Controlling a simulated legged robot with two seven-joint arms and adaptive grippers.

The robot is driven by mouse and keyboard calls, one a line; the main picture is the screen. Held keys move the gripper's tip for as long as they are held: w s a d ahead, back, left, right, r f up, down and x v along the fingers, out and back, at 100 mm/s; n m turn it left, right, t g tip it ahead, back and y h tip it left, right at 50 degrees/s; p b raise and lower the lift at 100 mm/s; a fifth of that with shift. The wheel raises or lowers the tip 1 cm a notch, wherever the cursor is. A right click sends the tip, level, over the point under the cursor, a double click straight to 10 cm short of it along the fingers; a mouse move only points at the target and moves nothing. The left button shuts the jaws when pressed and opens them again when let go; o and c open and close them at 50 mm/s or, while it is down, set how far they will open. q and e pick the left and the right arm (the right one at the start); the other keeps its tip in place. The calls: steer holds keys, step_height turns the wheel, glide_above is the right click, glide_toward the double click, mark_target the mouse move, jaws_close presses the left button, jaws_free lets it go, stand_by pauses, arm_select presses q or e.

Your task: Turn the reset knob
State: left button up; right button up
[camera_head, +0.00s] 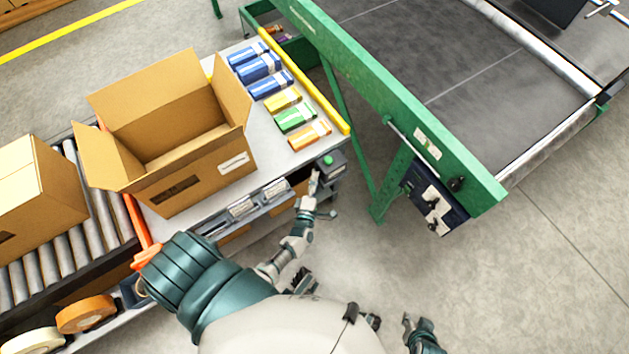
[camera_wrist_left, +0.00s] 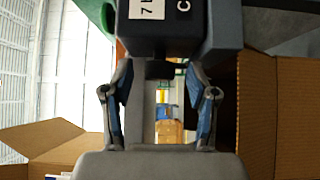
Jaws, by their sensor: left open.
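A small dark control box (camera_head: 331,166) with a green button on top sits at the right front corner of the packing table. My left gripper (camera_head: 313,182) is at the front of this box, with its fingers open. In the left wrist view, the dark box (camera_wrist_left: 165,35) with white labels fills the top, just beyond the open fingers of my left gripper (camera_wrist_left: 161,95). I cannot clearly make out the reset knob; a dark part shows below the labels between the fingers. My right gripper (camera_head: 412,325) is low in the head view, away from the table, and its opening is unclear.
An open cardboard box (camera_head: 205,170) stands on the table (camera_head: 225,65), beside a row of several coloured cartons (camera_head: 268,84). A green conveyor (camera_head: 375,95) with a switch panel (camera_head: 437,205) stands to the right. Rollers (camera_head: 95,205) are at left. Floor at lower right is clear.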

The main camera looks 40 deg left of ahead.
arm_select(q)
steer(key=shift+a, duration=0.1)
steer(key=shift+a, duration=0.15)
steer(key=c, duration=0.3)
steer(key=shift+a+f, duration=0.1)
jaws_close()
steer(key=shift+s, duration=0.1)
arm_select(e)
steer(key=shift+a+r, duration=0.1)
steer(key=shift+a, duration=0.2)
arm_select(q)
steer(key=shift+d, duration=0.2)
arm_select(e)
steer(key=shift+w+d, duration=0.1)
arm_select(q)
steer(key=shift+f, duration=0.1)
